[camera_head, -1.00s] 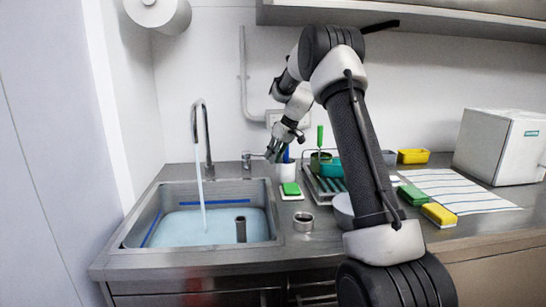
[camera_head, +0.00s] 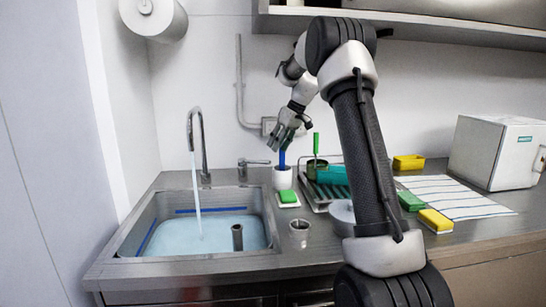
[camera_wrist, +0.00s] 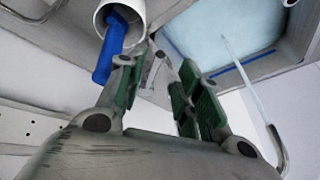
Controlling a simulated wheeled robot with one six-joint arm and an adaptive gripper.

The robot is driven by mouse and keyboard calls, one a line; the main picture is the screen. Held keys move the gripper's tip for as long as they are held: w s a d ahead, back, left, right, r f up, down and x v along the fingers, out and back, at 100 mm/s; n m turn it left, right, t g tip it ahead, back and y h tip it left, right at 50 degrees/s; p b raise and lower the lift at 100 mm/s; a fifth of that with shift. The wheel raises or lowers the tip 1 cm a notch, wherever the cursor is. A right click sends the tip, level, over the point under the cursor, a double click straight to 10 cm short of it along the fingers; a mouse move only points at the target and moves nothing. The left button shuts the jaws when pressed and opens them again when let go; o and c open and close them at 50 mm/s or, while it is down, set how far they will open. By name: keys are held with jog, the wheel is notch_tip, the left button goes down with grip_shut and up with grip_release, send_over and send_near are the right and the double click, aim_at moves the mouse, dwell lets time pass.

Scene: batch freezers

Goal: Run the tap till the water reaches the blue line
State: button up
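Water runs in a thin stream (camera_head: 195,195) from the curved tap (camera_head: 204,150) into the steel sink (camera_head: 150,208). Pale blue water (camera_head: 190,238) covers the sink bottom, its surface a little below the blue line (camera_head: 212,210) on the back wall. A dark standpipe (camera_head: 237,237) rises out of the water. The tap lever (camera_head: 255,163) stands right of the tap, its handle pointing right. My gripper (camera_head: 275,146) is above and right of the lever, apart from it. In the wrist view my gripper (camera_wrist: 158,72) has its green-padded fingers apart with nothing between them.
A white cup (camera_head: 283,178) with a blue-handled tool stands just below my gripper. A green sponge (camera_head: 289,197), a metal cup (camera_head: 300,232) and a dish rack (camera_head: 322,193) are close by. A white box (camera_head: 490,150) stands at the right. A shelf hangs above.

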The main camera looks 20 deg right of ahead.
jog(key=shift+v, duration=1.5)
dwell(6.5)
